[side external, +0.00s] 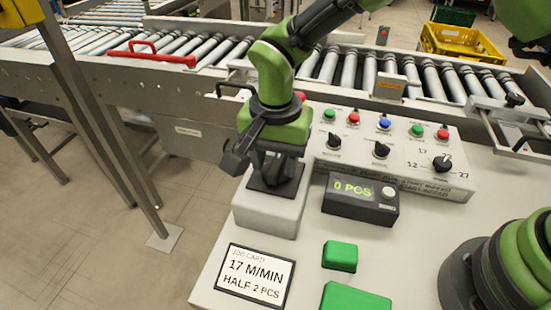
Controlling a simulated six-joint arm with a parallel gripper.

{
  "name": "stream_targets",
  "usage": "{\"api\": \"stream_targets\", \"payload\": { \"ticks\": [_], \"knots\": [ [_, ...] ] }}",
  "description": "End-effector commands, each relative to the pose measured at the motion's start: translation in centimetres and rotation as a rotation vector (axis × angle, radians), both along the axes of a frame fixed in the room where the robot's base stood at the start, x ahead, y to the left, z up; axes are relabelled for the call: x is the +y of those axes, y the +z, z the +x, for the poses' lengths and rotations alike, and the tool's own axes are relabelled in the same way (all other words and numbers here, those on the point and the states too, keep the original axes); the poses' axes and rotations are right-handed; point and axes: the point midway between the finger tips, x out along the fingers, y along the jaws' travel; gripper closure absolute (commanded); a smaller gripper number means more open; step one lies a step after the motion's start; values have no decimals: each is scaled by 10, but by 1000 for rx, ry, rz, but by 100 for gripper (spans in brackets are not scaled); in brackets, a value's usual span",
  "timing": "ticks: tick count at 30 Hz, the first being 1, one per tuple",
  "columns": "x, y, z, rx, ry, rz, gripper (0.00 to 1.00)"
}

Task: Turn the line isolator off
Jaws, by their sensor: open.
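My gripper (257,172) points down over a pale box (265,214) at the left edge of the white worktop. A dark plate (278,180) shows on top of this box, partly hidden by my gripper. The box may be the line isolator, but no isolator label or handle position can be read. My gripper is open; one dark finger shows at the left, and the other is hard to make out. I cannot tell whether it touches anything on the box.
The control panel (405,183) with several buttons and black knobs stands behind the counter (360,208), which reads 0 PCS. A job card (254,276) and green blocks (340,256) lie in front. The roller conveyor (345,68) runs behind, with a red handle (150,53) and yellow crate (462,42).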

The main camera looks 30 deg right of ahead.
Motion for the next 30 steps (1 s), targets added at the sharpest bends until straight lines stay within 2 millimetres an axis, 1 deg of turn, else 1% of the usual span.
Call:
{"api": "stream_targets", "payload": {
  "ticks": [3, 10, 11, 12, 14, 15, 16, 17, 25, 30],
  "knots": [
    [0, -6, 0, 1, -2, 0, 54],
    [0, -6, 0, 0, -1, 1, 54],
    [0, -6, 0, 0, -1, 1, 57],
    [0, -6, 0, 0, -1, 1, 66],
    [0, -6, 0, 0, -1, 1, 80],
    [0, -6, 0, -1, -1, 1, 89],
    [0, -6, 0, -1, -1, 1, 96],
    [0, -6, 0, -1, -1, 1, 100],
    [0, -6, 0, 0, 16, 0, 100],
    [-1, -6, 0, 0, 77, 0, 100]
  ]
}}
